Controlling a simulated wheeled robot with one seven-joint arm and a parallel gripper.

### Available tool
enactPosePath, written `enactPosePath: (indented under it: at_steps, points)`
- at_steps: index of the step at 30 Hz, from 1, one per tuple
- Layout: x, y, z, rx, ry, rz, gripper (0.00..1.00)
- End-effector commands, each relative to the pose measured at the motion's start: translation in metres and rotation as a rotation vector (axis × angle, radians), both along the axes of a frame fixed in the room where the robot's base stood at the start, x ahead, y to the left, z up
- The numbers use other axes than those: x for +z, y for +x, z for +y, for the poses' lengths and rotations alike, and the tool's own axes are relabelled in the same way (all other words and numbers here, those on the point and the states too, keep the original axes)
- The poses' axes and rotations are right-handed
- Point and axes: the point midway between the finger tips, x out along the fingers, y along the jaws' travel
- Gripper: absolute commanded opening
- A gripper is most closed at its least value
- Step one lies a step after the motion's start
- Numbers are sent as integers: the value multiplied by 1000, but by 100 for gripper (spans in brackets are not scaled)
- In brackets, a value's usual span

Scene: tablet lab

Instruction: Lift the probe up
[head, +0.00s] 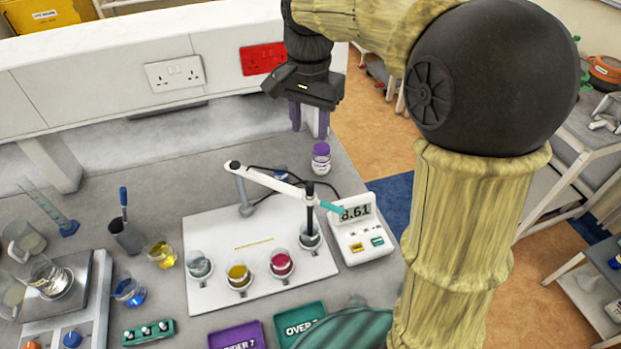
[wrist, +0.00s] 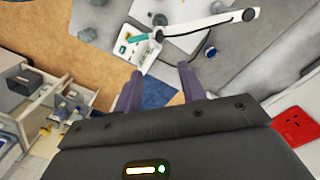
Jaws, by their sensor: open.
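The probe (head: 310,208) is a dark upright rod on a white swing arm (head: 270,182) that ends in a teal tip (head: 331,207). Its lower end is in the right-hand beaker (head: 311,237) on a white board. In the wrist view the white arm (wrist: 205,23) and teal tip (wrist: 138,38) show near the top. My gripper (head: 310,130) has two purple fingers, apart and empty, pointing down behind the board and above the bench's far part. It also shows in the wrist view (wrist: 160,72), not touching the probe or arm.
A meter (head: 358,228) reading 8.61 sits right of the probe. A purple-capped bottle (head: 320,158) stands below my gripper in the picture. Clear, yellow and red beakers line the white board (head: 213,228). Purple (head: 236,336) and green (head: 302,320) trays lie in front.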

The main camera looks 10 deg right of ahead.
Motion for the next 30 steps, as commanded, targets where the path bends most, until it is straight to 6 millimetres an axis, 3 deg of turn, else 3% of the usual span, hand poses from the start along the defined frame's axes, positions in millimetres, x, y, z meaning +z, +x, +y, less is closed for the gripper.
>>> enactPosePath:
  at_steps: [14,30]
  points:
    - [-8,0,0,-3,-1,4,40]
    - [-95,-1,-2,-6,-1,6,40]
